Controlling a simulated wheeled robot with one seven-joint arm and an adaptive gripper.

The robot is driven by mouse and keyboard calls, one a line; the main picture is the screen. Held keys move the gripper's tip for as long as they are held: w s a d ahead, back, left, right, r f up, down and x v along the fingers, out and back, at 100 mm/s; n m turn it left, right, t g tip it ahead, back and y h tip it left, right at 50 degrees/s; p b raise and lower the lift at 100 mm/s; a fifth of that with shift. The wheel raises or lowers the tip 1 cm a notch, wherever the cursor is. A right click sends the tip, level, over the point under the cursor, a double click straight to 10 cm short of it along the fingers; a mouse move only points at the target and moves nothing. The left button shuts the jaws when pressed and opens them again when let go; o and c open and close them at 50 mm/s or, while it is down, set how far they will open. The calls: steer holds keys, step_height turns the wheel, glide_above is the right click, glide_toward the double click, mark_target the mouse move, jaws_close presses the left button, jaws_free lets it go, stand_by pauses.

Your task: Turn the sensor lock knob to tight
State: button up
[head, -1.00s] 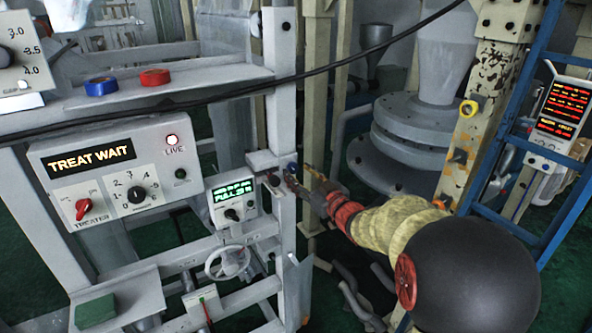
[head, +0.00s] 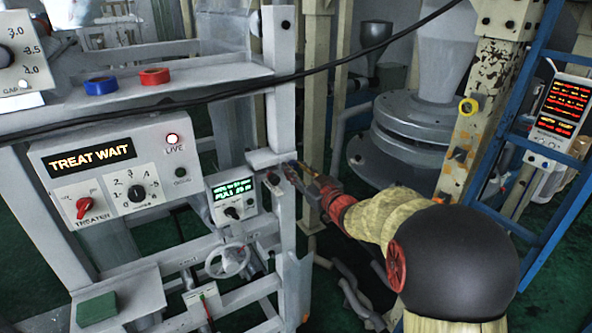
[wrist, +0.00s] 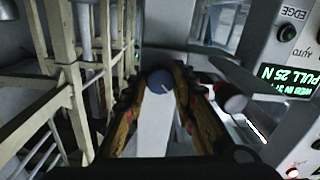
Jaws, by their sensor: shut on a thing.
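The sensor lock knob (wrist: 159,83) is a round blue knob with a pale pointer line. In the wrist view it sits between the fingertips of my gripper (wrist: 160,86), at the far end of a pale bracket. My gripper is shut on it, one finger on each side. In the head view my gripper (head: 291,171) reaches from the right to the grey frame post (head: 284,220); the fingers mostly hide the knob there. I cannot read any tight or loose marking.
A small panel (head: 232,198) with a green display, showing PULL 25 N in the wrist view, stands left of the post. The treater box (head: 110,165) reads TREAT WAIT. A black cable (head: 200,97) crosses above.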

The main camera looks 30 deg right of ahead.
steer(key=c, duration=0.5)
steer(key=shift+o, duration=0.2)
steer(key=shift+m, duration=0.4)
steer(key=m, duration=0.3)
steer(key=shift+p, duration=0.4)
steer(key=m+p, duration=0.1)
steer(key=m, duration=0.3)
steer(key=m+p, duration=0.1)
steer(key=m, duration=0.5)
steer(key=shift+p, duration=0.4)
steer(key=m+p, duration=0.1)
steer(key=m, duration=0.3)
steer(key=shift+h, duration=0.3)
steer(key=shift+f+m, duration=0.1)
steer(key=shift+m, duration=0.3)
